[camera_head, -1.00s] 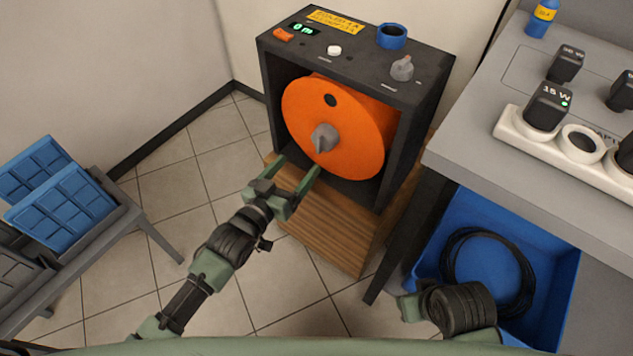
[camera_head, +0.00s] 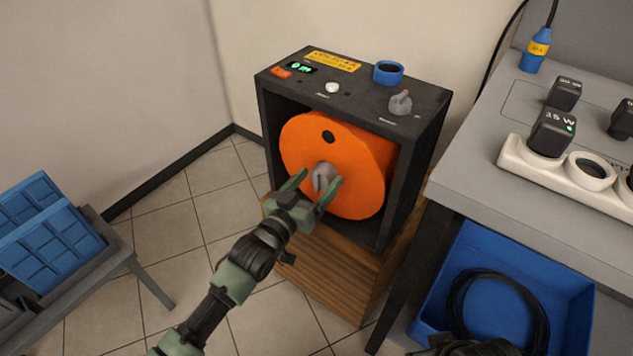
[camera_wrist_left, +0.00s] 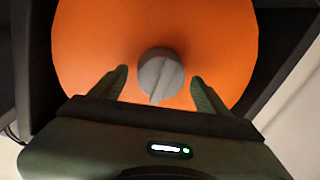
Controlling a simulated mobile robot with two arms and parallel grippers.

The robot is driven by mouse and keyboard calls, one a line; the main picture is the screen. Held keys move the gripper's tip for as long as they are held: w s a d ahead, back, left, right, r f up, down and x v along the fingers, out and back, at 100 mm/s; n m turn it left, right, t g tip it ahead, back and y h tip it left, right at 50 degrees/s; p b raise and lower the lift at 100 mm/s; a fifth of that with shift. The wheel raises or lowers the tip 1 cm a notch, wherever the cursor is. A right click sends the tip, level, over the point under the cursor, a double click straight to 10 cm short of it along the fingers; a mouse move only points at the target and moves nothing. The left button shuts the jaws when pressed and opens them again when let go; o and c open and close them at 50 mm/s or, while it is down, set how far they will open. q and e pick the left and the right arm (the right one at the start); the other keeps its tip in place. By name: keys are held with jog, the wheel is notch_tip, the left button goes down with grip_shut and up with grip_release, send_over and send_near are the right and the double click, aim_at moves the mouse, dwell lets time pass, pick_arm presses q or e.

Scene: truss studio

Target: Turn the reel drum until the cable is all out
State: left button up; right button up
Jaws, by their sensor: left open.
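The orange reel drum (camera_head: 352,186) sits inside a dark open-fronted housing (camera_head: 424,150) on a wooden block. In the left wrist view the knob (camera_wrist_left: 161,75) lies between the two fingertips (camera_wrist_left: 160,76), with a gap on each side. No cable shows on the drum. My right gripper is out of view; only a dark part of that arm shows at the bottom edge.
A grey bench (camera_head: 470,165) with a power strip stands right, above a blue bin (camera_head: 435,305) holding coiled black cable.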

pick_arm(q)
grip_shut()
